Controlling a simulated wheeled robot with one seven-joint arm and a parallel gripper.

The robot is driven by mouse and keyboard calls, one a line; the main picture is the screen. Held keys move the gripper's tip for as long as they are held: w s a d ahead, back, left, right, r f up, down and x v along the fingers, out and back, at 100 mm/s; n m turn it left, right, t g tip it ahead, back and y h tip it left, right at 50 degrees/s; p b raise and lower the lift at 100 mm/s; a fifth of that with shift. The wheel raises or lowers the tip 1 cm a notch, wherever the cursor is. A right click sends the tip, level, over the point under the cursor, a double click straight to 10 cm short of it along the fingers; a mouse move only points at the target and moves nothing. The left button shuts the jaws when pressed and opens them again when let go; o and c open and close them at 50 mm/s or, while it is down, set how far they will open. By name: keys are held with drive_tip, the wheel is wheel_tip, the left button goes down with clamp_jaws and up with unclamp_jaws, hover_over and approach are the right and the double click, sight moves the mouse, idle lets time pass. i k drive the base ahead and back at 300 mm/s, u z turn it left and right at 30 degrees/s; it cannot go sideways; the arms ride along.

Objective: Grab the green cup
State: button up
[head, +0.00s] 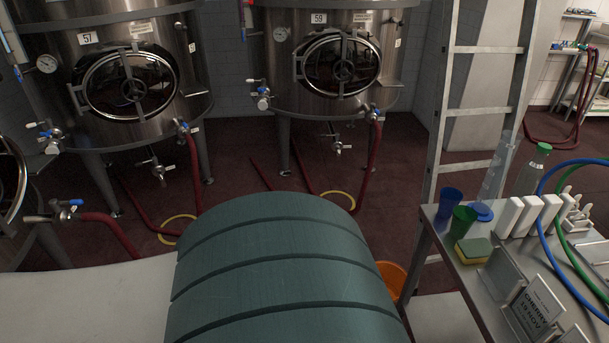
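The green cup (462,222) stands upright on a metal table (428,212) at the right of the head view, near the table's left edge. A blue cup (448,202) stands just behind and left of it. A yellow and green sponge (474,250) lies in front of the green cup. My gripper is not in view. A large teal ribbed rounded form fills the lower middle of the view, left of the table and apart from the cup.
White blocks (529,215), a bottle (533,170), blue and green hoses and a sign (538,308) crowd the table right of the cup. A ladder (481,105) stands behind. An orange bucket (391,277) is on the floor left of the table. Steel tanks (335,60) stand at the back.

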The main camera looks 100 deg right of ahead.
sight(463, 217)
drive_tip(key=u, duration=2.45)
drive_tip(key=k, duration=2.3)
drive_tip(key=u, duration=1.7)
